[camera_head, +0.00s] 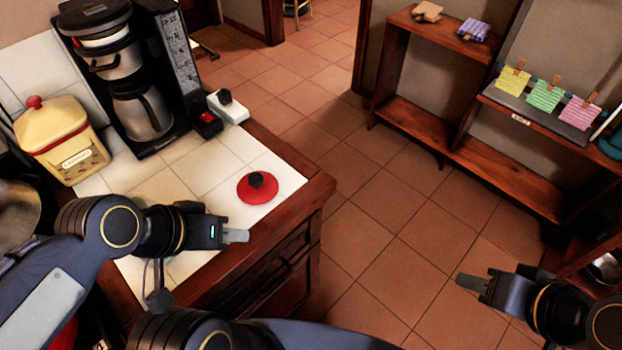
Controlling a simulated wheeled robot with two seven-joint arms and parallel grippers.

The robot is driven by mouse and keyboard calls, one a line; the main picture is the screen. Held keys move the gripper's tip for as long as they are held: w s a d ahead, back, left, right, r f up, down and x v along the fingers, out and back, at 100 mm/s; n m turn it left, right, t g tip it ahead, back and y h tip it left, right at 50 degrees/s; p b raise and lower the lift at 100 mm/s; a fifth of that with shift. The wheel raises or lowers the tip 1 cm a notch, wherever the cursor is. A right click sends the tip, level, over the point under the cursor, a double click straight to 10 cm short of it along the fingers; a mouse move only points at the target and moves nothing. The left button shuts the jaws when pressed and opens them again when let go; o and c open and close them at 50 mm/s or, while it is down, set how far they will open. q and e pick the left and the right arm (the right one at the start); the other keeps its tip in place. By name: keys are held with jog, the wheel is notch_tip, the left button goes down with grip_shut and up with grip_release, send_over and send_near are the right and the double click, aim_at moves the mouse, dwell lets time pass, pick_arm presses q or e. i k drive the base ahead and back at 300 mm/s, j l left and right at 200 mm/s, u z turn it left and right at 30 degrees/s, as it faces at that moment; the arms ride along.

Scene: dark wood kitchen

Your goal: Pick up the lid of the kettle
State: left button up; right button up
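A round red lid (257,188) with a black knob lies flat on the pale tiled counter, near its right edge. My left gripper (236,236) is over the counter, nearer to me than the lid and apart from it. It points right, and I see no object in it; the gap between its fingers does not show. My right gripper (473,283) is over the floor at the lower right, far from the lid, with no object visible in it. Its finger gap is unclear. A red surface at the lower left is mostly hidden by my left arm; I cannot tell whether it is the kettle.
A coffee maker (148,112) and a yellow canister (62,140) with a red knob stand at the back left of the counter (215,165). A small black-and-red item and a white item sit behind the lid. Wooden shelves (490,165) stand across open tiled floor.

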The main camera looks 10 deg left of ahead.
aim_at(259, 188)
jog(key=i+l+z, duration=0.1)
jog(key=l+z, duration=0.3)
jog(key=i+l+z, duration=0.15)
jog(key=l+z, duration=0.2)
jog(key=i+l+z, duration=0.15)
jog(key=z, duration=0.25)
jog(key=i+l+u, duration=0.1)
jog(key=i+u, duration=0.2)
jog(key=u, duration=0.15)
jog(key=i+l+u, duration=0.15)
jog(key=i+u, duration=0.15)
jog(key=u, duration=0.2)
jog(key=i+u, duration=0.1)
jog(key=u, duration=0.9)
jog(key=i+u, duration=0.15)
jog(key=u, duration=0.3)
jog(key=l+u, duration=0.1)
jog(key=u, duration=0.4)
jog(key=i+l+u, duration=0.1)
jog(key=u, duration=0.4)
jog(key=i+l+u, duration=0.1)
jog(key=u, duration=0.3)
jog(key=i+l+u, duration=0.1)
jog(key=u, duration=0.35)
jog(key=l+u, duration=0.2)
jog(key=u, duration=0.2)
jog(key=l+u, duration=0.2)
jog(key=u, duration=0.25)
jog(key=i, duration=0.05)
